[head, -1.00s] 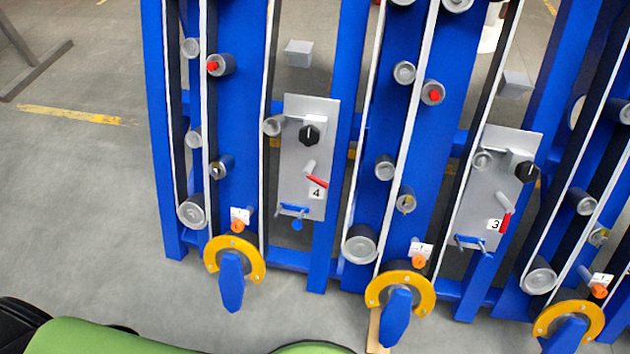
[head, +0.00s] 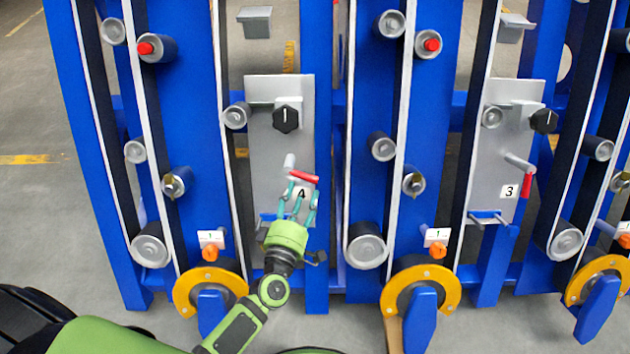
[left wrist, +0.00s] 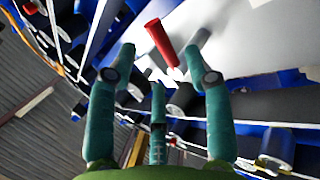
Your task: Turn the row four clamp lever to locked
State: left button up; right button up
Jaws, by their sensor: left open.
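The row four clamp lever (head: 304,178) has a red handle on a grey pivot, on the grey plate (head: 265,150) marked 4. Its handle lies nearly level, pointing right and slightly down. My left gripper (head: 299,191) has its teal fingers spread just below and in front of the handle, partly covering the number label. In the left wrist view the red handle (left wrist: 160,40) shows between and beyond the two upper fingertips of the open gripper (left wrist: 158,62). The fingers do not appear closed on it; contact cannot be told. My right gripper is out of view.
A black knob (head: 287,118) sits above the lever on the same plate. Rollers and white belts flank the plate. A yellow ring with a blue handle (head: 210,290) stands low at left. A similar plate marked 3 (head: 507,130) is at right.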

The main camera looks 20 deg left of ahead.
aim_at(307, 179)
pick_arm(q)
jog(key=w, duration=0.6)
jog(key=shift+w+r, duration=0.15)
jog(key=shift+w, duration=0.25)
jog(key=shift+c, duration=0.4)
grip_shut()
